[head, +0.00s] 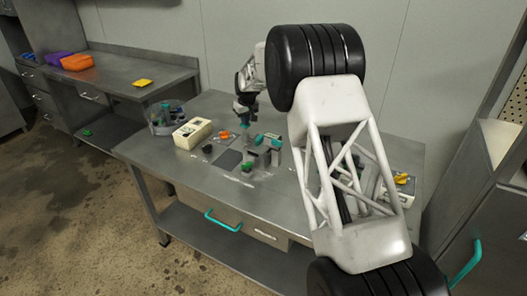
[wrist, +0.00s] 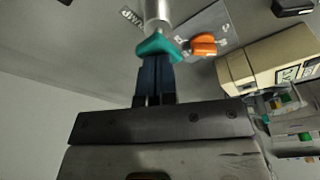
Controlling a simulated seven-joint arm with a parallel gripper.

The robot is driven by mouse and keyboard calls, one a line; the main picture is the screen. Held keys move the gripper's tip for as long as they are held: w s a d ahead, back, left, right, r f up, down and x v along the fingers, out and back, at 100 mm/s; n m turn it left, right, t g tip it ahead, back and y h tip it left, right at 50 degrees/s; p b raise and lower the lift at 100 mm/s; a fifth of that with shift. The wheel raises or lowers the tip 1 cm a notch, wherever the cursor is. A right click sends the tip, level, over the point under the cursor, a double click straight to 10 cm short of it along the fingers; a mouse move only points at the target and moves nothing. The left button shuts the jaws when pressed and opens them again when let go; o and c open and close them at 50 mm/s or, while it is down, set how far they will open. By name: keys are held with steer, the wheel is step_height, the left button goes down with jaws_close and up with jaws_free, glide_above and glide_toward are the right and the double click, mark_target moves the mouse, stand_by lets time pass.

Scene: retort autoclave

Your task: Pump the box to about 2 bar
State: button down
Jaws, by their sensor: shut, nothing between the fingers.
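My gripper (head: 250,119) points down over the middle of the steel table. In the wrist view its dark fingers (wrist: 155,62) are shut, with nothing between them. Their tips are right at a teal handle (wrist: 158,46) on a light metal shaft (wrist: 157,12); I cannot tell whether they touch it. A partly covered label beside the shaft seems to read "PUMP". The cream box (head: 192,133) stands to the left of my gripper and also shows in the wrist view (wrist: 240,68). Its dial reading is too small to make out.
An orange knob (head: 226,135) sits on a grey plate between box and gripper. A teal-topped device (head: 268,141) and a small green item (head: 247,167) stand close by. A clear tub (head: 166,117) is further left. The table's front left is clear.

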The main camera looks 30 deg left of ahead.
steer(key=shift+x, duration=0.95)
steer(key=shift+s+d+r, duration=0.1)
steer(key=shift+d+r, duration=0.05)
steer(key=shift+v, duration=0.8)
steer(key=shift+r, duration=0.25)
stand_by(0.5)
steer(key=shift+w+a+v, duration=0.1)
steer(key=shift+a+v, duration=0.05)
steer(key=shift+v, duration=0.8)
steer(key=shift+w+a+v, duration=0.1)
steer(key=shift+a+v, duration=0.05)
steer(key=shift+v, duration=0.75)
steer(key=shift+w+a+v, duration=0.1)
steer(key=shift+a+v, duration=0.1)
steer(key=shift+v, duration=0.75)
steer(key=shift+w+a+r, duration=0.1)
steer(key=shift+r, duration=0.05)
